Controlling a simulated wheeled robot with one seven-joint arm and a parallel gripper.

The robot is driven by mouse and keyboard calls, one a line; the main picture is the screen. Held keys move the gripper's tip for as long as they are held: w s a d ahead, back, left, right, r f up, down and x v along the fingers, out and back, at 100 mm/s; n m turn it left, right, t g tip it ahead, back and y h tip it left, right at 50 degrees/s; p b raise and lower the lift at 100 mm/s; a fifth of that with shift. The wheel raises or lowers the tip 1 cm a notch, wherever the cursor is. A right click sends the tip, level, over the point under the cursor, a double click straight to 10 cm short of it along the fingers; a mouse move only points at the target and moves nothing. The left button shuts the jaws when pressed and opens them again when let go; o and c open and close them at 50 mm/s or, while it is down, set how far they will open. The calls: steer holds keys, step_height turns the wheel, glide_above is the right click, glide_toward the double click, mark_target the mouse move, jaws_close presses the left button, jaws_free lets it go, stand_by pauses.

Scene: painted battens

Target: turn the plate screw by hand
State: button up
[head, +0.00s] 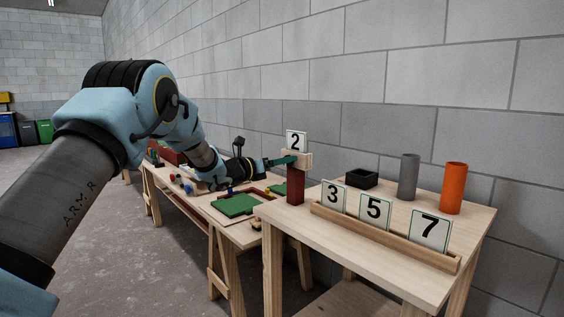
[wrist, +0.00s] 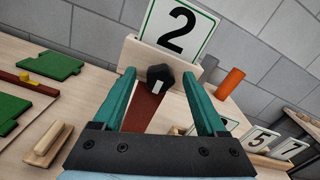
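The plate screw is a black faceted knob (wrist: 160,78) with a white mark, on the front of a pale wooden block (wrist: 136,52). A white plate numbered 2 (wrist: 178,28) stands in the block, on top of a red-brown post (wrist: 142,108). The plate (head: 296,140) and block (head: 303,159) also show in the head view, where the knob cannot be made out. My gripper (wrist: 160,84) is open, its teal fingers to the left and right of the knob with visible gaps. It also shows in the head view (head: 290,160), close to the block.
Plates 3 (head: 333,197), 5 (head: 375,211) and 7 (head: 430,231) stand in a wooden rail (head: 390,240). Behind are a black tray (head: 361,178), a grey cylinder (head: 408,177) and an orange cylinder (head: 453,188). Green boards (head: 236,205) lie on the lower table. A wall runs behind.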

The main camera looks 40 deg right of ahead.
jaws_close()
stand_by(0.4)
steer(key=shift+b, duration=0.3)
steer(key=shift+f+n+p, duration=0.2)
steer(key=shift+n+p, duration=0.8)
steer(key=shift+n, duration=5.9)
steer(key=shift+f+n+p, duration=0.15)
steer(key=shift+n+p, duration=0.8)
steer(key=shift+n, duration=5.95)
